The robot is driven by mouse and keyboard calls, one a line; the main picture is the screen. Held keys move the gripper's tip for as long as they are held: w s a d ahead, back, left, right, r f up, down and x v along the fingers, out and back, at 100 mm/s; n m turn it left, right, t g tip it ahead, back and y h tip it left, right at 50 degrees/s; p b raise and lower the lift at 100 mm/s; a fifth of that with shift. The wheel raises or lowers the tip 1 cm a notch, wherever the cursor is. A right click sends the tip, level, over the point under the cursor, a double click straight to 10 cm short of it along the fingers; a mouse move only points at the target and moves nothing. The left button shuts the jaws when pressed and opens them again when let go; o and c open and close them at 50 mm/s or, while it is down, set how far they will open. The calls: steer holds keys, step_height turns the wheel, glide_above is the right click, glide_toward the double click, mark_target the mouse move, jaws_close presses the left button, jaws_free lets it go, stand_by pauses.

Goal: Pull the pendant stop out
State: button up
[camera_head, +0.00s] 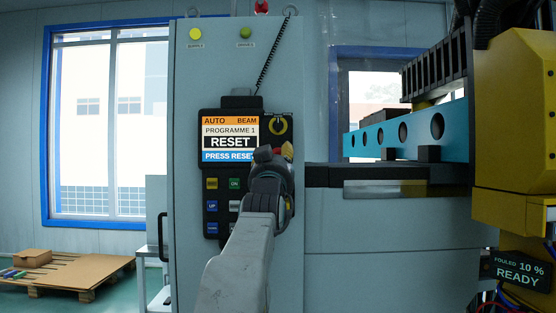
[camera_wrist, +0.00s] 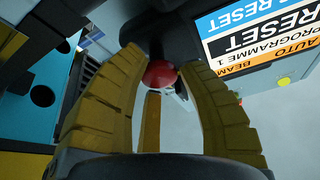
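The pendant stop is a round red button (camera_wrist: 160,74) in the upper middle of the wrist view. In the head view, only a sliver of red (camera_head: 277,152) shows beside my gripper (camera_head: 270,160), which hides most of it.
A coiled cable (camera_head: 272,52) runs above the pendant. A blue beam (camera_head: 415,130) and a yellow machine (camera_head: 515,120) stand at the right. A pallet (camera_head: 75,273) lies lower left.

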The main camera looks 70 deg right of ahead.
steer(key=o, duration=0.5)
steer(key=shift+c, duration=0.2)
steer(key=shift+a, duration=0.1)
steer(key=v, duration=1.2)
steer(key=shift+w, duration=0.1)
stand_by(0.6)
